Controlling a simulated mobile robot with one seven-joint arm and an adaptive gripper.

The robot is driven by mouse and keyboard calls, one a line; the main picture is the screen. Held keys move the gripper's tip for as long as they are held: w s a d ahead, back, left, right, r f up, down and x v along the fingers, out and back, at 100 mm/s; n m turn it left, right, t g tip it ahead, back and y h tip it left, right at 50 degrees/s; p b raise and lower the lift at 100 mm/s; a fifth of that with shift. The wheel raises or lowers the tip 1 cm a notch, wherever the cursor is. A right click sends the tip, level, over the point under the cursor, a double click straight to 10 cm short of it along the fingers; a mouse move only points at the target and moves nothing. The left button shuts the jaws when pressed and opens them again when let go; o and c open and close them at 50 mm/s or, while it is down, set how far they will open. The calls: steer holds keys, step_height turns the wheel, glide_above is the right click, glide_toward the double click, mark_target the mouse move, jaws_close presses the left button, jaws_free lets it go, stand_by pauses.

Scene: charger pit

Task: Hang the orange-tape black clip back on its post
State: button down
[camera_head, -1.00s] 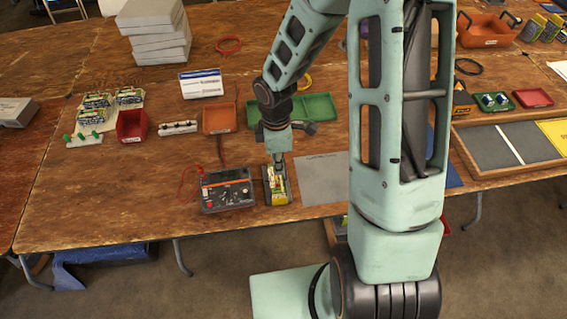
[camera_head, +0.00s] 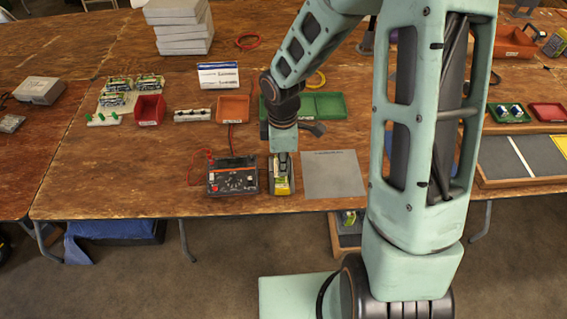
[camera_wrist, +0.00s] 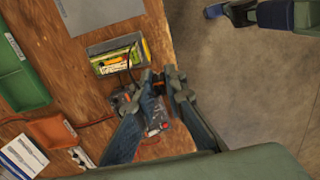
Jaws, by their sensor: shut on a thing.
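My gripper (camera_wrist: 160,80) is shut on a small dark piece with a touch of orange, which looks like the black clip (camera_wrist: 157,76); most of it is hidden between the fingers. The bin also shows in the wrist view (camera_wrist: 94,70), beside the fingertips. The dark charger unit (camera_head: 232,177) stands just left of the bin; in the wrist view my fingers partly cover it. I cannot make out the post.
A grey mat (camera_head: 333,174) lies right of the bin. An orange tray (camera_head: 233,109), a green tray (camera_head: 322,105) and a red bin (camera_head: 150,109) stand farther back. A red lead (camera_head: 189,170) lies by the charger. The table's front edge is close.

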steer(key=w+a, duration=1)
steer(key=w, duration=0.5)
steer(key=shift+s+d+f+b, duration=0.1)
steer(key=shift+f+b, duration=0.95)
steer(key=shift+f, duration=0.2)
steer(key=shift+s+d+f+b, duration=0.1)
steer(key=shift+f+b, duration=0.95)
steer(key=shift+f, duration=0.15)
steer(key=shift+f, duration=0.1)
steer(key=shift+f+b, duration=2.55)
steer(key=shift+f, duration=0.9)
steer(key=shift+f+b, duration=0.2)
steer(key=shift+b, duration=0.15)
steer(key=c, duration=1.9)
jaws_free()
